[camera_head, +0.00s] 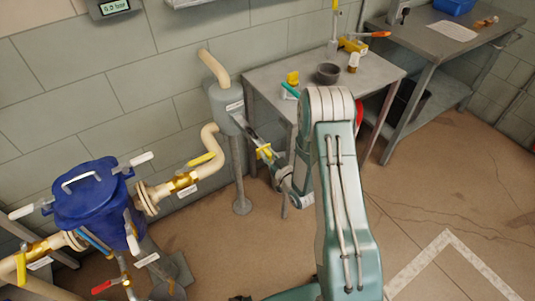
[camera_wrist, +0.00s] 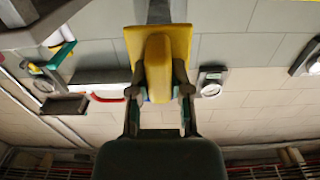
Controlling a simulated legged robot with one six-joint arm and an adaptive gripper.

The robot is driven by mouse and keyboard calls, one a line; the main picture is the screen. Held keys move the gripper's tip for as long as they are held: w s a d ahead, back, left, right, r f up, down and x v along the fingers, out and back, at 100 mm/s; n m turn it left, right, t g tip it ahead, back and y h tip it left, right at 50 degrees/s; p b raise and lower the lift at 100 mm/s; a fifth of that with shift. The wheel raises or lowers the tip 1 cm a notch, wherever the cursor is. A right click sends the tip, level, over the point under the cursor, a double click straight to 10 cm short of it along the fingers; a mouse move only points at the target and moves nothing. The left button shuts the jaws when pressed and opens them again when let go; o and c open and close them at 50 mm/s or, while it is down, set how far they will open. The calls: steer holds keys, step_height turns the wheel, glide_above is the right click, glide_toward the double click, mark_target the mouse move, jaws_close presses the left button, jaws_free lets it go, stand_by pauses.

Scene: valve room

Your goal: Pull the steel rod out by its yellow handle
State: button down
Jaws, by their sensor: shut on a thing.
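The yellow handle (camera_head: 264,152) sits at the lower right end of the steel rod (camera_head: 251,133) in the head view. The rod slants down from a grey-green housing (camera_head: 225,108) on a post; whether its far end is inside cannot be told. My gripper (camera_head: 270,160) is at the handle. In the wrist view, the handle (camera_wrist: 158,65) fills the space between the two fingers of my gripper (camera_wrist: 159,92), which is shut on it. A short grey length of the rod (camera_wrist: 158,10) shows beyond the handle at the top edge.
A metal table (camera_head: 275,78) with a dark bowl (camera_head: 328,73) and small items stands close behind my arm. Blue vessel (camera_head: 92,195), cream pipes (camera_head: 210,150) and valves are at the left. A workbench (camera_head: 430,40) stands at the back right. The right floor is clear.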

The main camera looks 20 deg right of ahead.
steer(key=c, duration=0.6)
jaws_free()
steer(key=shift+o, duration=0.2)
steer(key=v, duration=1.2)
